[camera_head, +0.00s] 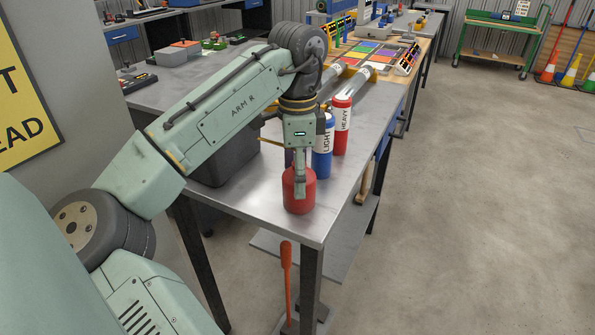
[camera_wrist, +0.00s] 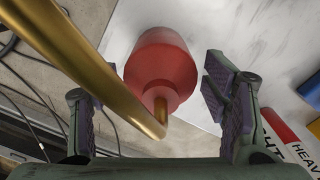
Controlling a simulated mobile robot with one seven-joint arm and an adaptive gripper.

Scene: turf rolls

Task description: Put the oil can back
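The oil can (camera_head: 305,203) is a red can standing upright near the front corner of the metal table (camera_head: 256,203). In the wrist view its red body (camera_wrist: 162,70) is in the upper middle, and its brass spout (camera_wrist: 80,60) crosses the left side close to the camera. My gripper (camera_head: 300,188) points down over the can, with one finger in front of the red body. In the wrist view my gripper (camera_wrist: 150,82) is open, one finger on each side of the can. Gaps show between the pads and the can.
A blue LIGHT cylinder (camera_head: 323,150) and a red-and-white HEAVY cylinder (camera_head: 342,128) stand close behind the can. A dark bin (camera_head: 225,163) is to its left. The table edge is near on the right. Open floor (camera_head: 470,200) lies beyond.

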